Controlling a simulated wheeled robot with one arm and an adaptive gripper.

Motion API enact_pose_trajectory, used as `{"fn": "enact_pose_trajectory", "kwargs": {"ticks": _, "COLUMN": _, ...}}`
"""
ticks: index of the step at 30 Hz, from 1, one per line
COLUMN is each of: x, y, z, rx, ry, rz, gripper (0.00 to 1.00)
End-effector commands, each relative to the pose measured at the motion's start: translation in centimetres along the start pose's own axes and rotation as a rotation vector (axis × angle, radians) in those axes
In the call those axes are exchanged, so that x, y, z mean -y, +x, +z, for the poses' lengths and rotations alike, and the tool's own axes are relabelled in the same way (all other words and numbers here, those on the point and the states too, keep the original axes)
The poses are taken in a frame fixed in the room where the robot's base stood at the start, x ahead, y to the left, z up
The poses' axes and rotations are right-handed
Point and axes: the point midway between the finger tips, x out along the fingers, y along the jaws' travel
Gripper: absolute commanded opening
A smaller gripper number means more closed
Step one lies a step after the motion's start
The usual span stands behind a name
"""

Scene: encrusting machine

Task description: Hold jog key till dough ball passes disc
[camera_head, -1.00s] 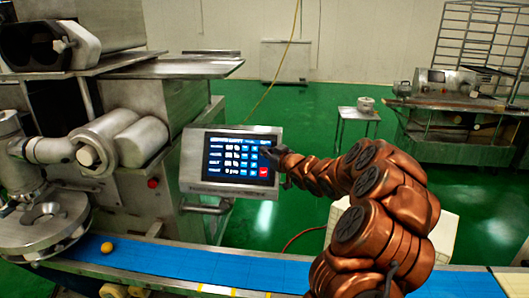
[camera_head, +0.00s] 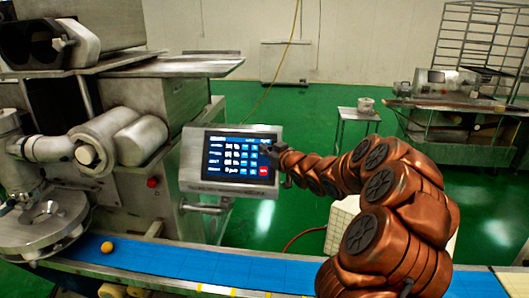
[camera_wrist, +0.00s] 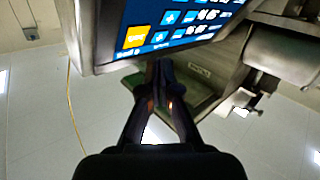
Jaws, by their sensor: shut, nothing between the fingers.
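The touch panel (camera_head: 230,160) has a blue-keyed screen with a red key (camera_head: 263,170) at its lower right. My gripper (camera_head: 267,148) is shut and empty at the screen's upper right edge. In the wrist view the panel looks turned over, with a yellow key (camera_wrist: 135,37) in its corner. There my fingertips (camera_wrist: 161,66) are together just off the screen's edge, beside that key; I cannot tell whether they touch. The orange-yellow dough ball (camera_head: 108,247) sits on the blue belt (camera_head: 190,262), right of the machine's round metal disc (camera_head: 45,228).
A pale round piece (camera_head: 112,290) is at the belt's near edge. A red button (camera_head: 152,182) is on the machine body left of the panel. A small table (camera_head: 357,115) and a steel bench (camera_head: 460,130) stand farther back. Green floor between them is clear.

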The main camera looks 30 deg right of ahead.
Motion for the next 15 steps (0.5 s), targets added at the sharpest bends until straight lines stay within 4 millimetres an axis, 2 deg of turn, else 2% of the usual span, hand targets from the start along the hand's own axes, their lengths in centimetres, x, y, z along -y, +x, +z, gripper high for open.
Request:
{"fn": "enact_pose_trajectory", "kwargs": {"ticks": 10, "x": 1.5, "y": -2.0, "z": -1.4, "rx": -0.002, "ry": -0.001, "rz": -0.001, "gripper": 0.00}}
{"fn": "enact_pose_trajectory", "kwargs": {"ticks": 15, "x": 1.7, "y": -2.4, "z": -1.7, "rx": -0.001, "ry": -0.001, "rz": 0.000, "gripper": 0.00}}
